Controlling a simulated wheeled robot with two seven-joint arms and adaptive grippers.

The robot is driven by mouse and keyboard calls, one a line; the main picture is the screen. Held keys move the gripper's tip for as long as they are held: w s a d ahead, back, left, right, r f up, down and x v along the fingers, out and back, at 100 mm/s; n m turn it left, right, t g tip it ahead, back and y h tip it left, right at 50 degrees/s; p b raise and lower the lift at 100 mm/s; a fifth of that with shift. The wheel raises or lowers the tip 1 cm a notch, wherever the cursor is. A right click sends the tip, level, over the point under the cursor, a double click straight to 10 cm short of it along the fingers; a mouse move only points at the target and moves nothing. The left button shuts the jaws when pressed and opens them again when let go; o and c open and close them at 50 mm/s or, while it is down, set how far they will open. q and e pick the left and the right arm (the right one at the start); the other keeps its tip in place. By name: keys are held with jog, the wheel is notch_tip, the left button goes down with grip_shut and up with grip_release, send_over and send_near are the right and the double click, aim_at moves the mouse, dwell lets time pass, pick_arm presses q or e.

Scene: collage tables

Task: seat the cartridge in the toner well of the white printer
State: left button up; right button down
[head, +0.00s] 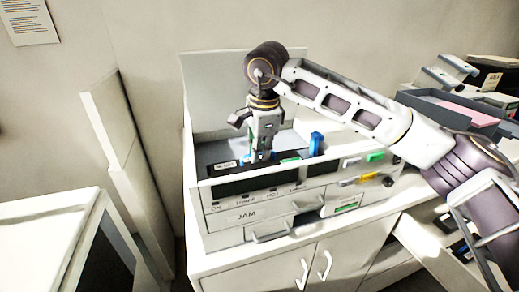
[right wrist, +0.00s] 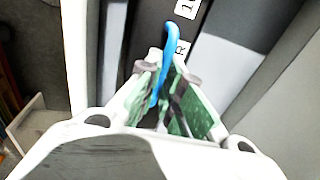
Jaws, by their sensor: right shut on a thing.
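The white printer (head: 222,212) stands on a cabinet with its lid raised at the back. Its open top shows a dark interior with a black part (head: 205,158) bearing a white label. My right gripper (head: 262,156) points down into this opening, shut on a blue handle (right wrist: 172,55), which appears to belong to the cartridge. The wrist view shows the handle between the green finger pads, above a dark strip with white labels. The gripper and front wall hide the cartridge's lower part, so I cannot tell how deep it sits. My left gripper is out of view.
A blue upright tab (head: 316,143) stands right of my gripper in the printer. Green and yellow parts (head: 375,156) are at its right front. A grey tray (head: 450,108) with pink contents is farther right. A white cabinet (head: 50,225) stands at the left.

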jog(key=shift+f, duration=0.45)
jog(key=c, duration=1.5)
grip_release()
notch_tip(320, 180, up, 12)
jog(key=s, duration=0.2)
jog(key=shift+d+f, duration=0.15)
jog(key=shift+d, duration=0.2)
jog(key=shift+s, duration=0.1)
